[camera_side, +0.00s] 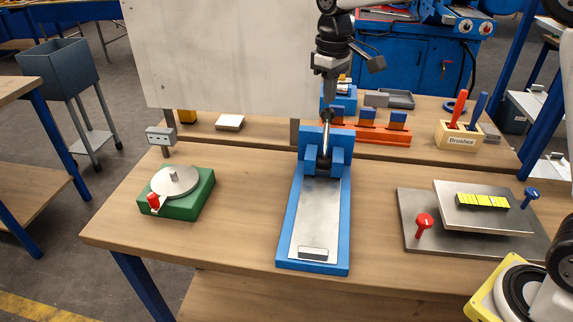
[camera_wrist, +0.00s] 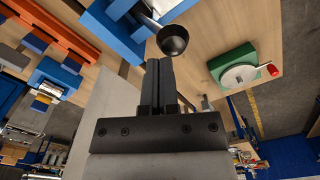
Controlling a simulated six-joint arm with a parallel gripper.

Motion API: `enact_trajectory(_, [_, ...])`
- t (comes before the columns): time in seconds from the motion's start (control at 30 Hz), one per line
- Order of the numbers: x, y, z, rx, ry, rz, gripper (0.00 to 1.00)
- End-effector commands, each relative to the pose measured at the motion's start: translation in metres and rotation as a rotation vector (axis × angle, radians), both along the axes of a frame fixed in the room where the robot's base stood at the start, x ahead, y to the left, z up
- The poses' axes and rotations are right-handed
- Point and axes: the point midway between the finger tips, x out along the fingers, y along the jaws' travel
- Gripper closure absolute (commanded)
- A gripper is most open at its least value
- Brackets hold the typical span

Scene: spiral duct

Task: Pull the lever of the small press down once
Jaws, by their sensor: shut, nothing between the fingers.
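The small press (camera_side: 320,222) is a long blue frame with a pale metal plate, at the middle of the bench. Its lever (camera_side: 326,140) is a metal rod standing roughly upright between blue uprights at the far end, with a dark ball knob at its top. My gripper (camera_side: 329,101) points down with its tips right by the knob. In the wrist view, my gripper (camera_wrist: 158,62) is shut and empty, and the dark knob (camera_wrist: 173,40) is just beyond the fingertips. I cannot tell whether they touch.
A green box with a round disc and red handle (camera_side: 175,190) stands at left. Stacked metal plates (camera_side: 480,215) lie at right. Bench beside the press is clear.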

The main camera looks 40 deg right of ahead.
Motion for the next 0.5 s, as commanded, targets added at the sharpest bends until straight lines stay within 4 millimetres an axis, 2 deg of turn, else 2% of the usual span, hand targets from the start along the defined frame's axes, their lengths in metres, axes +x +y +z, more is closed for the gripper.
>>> enact_trajectory(0.5, [0.0,0.0,-0.012,-0.001,0.002,0.0,1.0])
